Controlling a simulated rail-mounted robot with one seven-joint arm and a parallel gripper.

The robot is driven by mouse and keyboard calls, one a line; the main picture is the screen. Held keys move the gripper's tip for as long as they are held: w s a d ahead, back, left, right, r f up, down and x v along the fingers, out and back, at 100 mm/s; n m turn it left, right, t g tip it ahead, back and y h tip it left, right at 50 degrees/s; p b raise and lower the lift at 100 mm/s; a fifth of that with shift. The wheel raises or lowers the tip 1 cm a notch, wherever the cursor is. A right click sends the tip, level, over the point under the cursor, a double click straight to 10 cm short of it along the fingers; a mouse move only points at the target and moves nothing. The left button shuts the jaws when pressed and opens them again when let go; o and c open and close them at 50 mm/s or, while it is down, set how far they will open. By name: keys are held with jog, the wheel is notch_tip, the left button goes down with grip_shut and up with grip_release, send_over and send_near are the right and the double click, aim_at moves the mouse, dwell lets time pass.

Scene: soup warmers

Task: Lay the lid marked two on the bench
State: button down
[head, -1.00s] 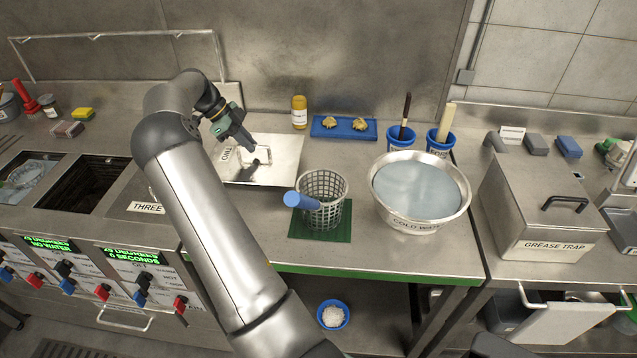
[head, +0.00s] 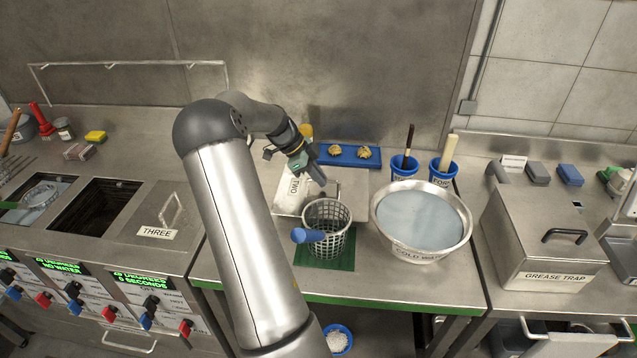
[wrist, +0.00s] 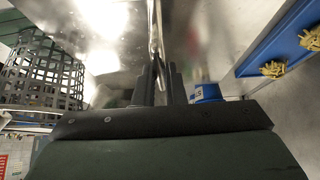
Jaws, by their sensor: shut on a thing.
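The lid marked TWO (head: 354,183) is a square steel plate with a raised handle, behind the mesh basket in the head view. My gripper (head: 321,182) is over the lid and shut on its handle, which shows as a thin upright metal strip between the fingers (wrist: 158,75) in the wrist view. The lid lies roughly level, low over the bench (head: 395,283); I cannot tell whether it touches. My gripper and the basket hide part of it.
The mesh basket (head: 327,232) with a blue handle stands in front of the lid. A blue tray (head: 328,157) lies behind it. The cold water bowl (head: 386,235) and blue cups (head: 404,168) are to the right. An open dark well (head: 95,207) is left of the lid marked THREE (head: 170,215).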

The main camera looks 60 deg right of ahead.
aim_at(318, 189)
jog(key=shift+f+p, duration=0.45)
jog(key=shift+f, duration=1.1)
jog(key=c, duration=1.5)
grip_release()
jog(key=shift+f, duration=0.1)
jog(key=b+v, duration=0.1)
jog(key=v, duration=1.1)
jog(key=shift+b, duration=0.35)
